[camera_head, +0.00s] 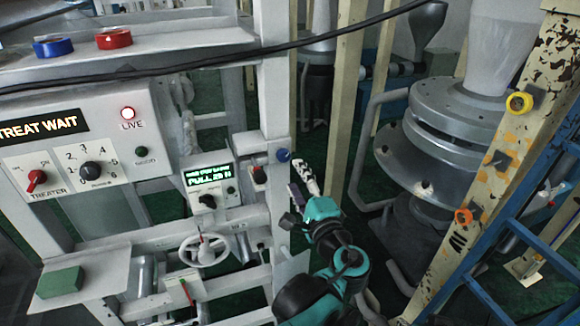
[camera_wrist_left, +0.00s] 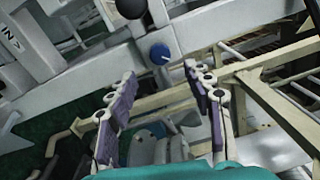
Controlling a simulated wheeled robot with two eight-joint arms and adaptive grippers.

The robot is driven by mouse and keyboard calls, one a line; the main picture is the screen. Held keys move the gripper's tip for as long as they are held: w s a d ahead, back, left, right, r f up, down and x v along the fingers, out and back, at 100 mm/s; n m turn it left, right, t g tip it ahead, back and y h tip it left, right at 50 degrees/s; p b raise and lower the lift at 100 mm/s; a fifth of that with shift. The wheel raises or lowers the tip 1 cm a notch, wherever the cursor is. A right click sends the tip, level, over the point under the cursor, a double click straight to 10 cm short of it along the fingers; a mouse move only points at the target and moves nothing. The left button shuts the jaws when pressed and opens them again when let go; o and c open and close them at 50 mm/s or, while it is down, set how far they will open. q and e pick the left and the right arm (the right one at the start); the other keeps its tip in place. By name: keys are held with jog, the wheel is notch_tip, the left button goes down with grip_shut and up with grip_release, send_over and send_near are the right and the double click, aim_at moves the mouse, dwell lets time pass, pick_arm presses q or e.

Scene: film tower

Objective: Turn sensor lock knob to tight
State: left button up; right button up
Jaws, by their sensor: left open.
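A round blue knob (camera_head: 283,155) sits on the face of the white upright post, right of the small green-lit display box (camera_head: 210,187). It also shows in the left wrist view (camera_wrist_left: 159,53), with a pale mark on its face. No label naming the sensor lock can be read beside it, so I cannot tell its setting. My left gripper (camera_head: 301,182) is just below and right of the blue knob in the head view. In the left wrist view its purple-padded fingers (camera_wrist_left: 160,74) are spread and empty, with the knob beyond the gap between the tips. My right gripper is not in view.
A dark knob (camera_head: 259,175) sits left of the post and a white handwheel (camera_head: 204,249) lower left. A treater panel (camera_head: 85,150) stands at left. A cream post (camera_head: 345,100) rises behind the gripper; a metal funnel machine (camera_head: 450,130) stands right.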

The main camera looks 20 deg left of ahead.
pick_arm(q)
jog(key=shift+v, duration=1.75)
jog(key=shift+f, duration=0.1)
